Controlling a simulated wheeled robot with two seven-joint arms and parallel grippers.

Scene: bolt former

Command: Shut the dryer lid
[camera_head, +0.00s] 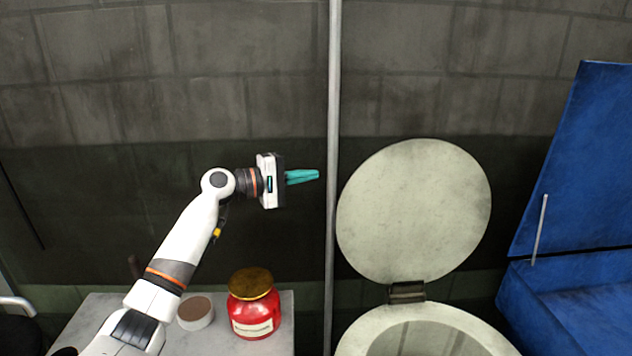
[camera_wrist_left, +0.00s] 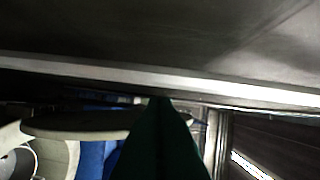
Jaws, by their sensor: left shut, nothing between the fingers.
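The dryer lid (camera_head: 415,210) is a round pale disc standing open, upright on a dark hinge (camera_head: 407,292) behind the dryer body (camera_head: 455,318). The body's round opening shows at the bottom of the head view, cut off by the frame edge. My left gripper (camera_head: 317,175) has teal fingers, is shut and empty, and points right. It is in the air left of the lid, apart from it, with a vertical pole between them in the picture. In the left wrist view the dark fingers (camera_wrist_left: 160,130) fill the middle, and a pale disc edge (camera_wrist_left: 75,125), likely the lid, lies to their left. My right gripper is not in view.
A thin grey vertical pole (camera_head: 333,120) stands between my left gripper and the lid in the picture. A grey table (camera_head: 285,325) holds a red jar (camera_head: 254,308) and a small white pot with a brown top (camera_head: 195,313). A blue bin (camera_head: 580,160) with a raised lid stands at the right.

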